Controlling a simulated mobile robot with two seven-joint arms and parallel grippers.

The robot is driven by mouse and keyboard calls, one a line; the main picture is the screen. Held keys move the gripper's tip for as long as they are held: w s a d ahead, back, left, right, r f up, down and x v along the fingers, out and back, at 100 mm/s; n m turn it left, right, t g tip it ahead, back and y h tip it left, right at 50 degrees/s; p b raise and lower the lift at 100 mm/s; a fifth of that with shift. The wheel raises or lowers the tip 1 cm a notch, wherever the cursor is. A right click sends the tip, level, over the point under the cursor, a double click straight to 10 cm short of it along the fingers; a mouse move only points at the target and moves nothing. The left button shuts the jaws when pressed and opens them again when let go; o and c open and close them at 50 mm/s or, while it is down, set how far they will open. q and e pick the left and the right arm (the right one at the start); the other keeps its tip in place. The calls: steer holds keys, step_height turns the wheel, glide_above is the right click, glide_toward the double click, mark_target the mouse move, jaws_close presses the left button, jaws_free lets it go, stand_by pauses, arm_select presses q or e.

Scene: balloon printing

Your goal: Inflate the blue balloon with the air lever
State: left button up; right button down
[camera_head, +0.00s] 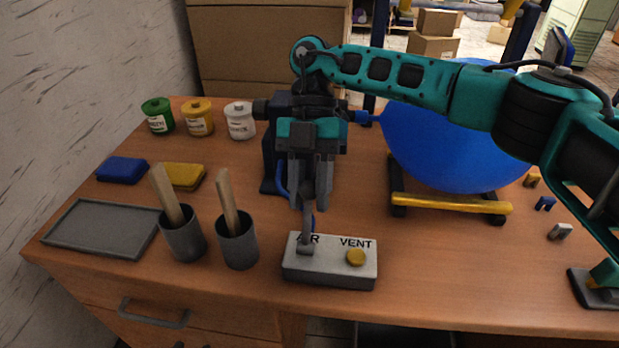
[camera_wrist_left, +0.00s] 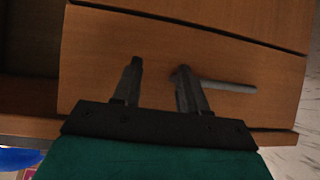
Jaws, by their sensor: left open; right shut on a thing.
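The blue balloon (camera_head: 450,135) is large and round and rests at the right on a stand with a yellow front bar (camera_head: 452,204). Its blue neck points left to the dark pump body, partly hidden by my right arm. The grey control box (camera_head: 330,271) at the table's front is marked AIR and VENT. The air lever (camera_head: 306,226) rises upright from its left side; a yellow vent button (camera_head: 356,257) is on its right. My right gripper (camera_head: 309,203) points down, shut on the top of the lever. My left gripper (camera_wrist_left: 158,82) is open and empty before a wooden drawer front in the left wrist view.
Two grey cups (camera_head: 238,246) with wooden sticks stand left of the box, beside a grey tray (camera_head: 100,230). Blue (camera_head: 122,169) and yellow (camera_head: 184,177) pads lie behind them. Green, yellow and white jars (camera_head: 240,121) stand at the back. Small clips (camera_head: 560,231) lie at the right.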

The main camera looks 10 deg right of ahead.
stand_by(0.4)
steer(key=c, duration=0.8)
jaws_free()
steer(key=v, duration=0.7)
steer(key=shift+w, duration=0.2)
steer(key=shift+s+d+r, duration=0.1)
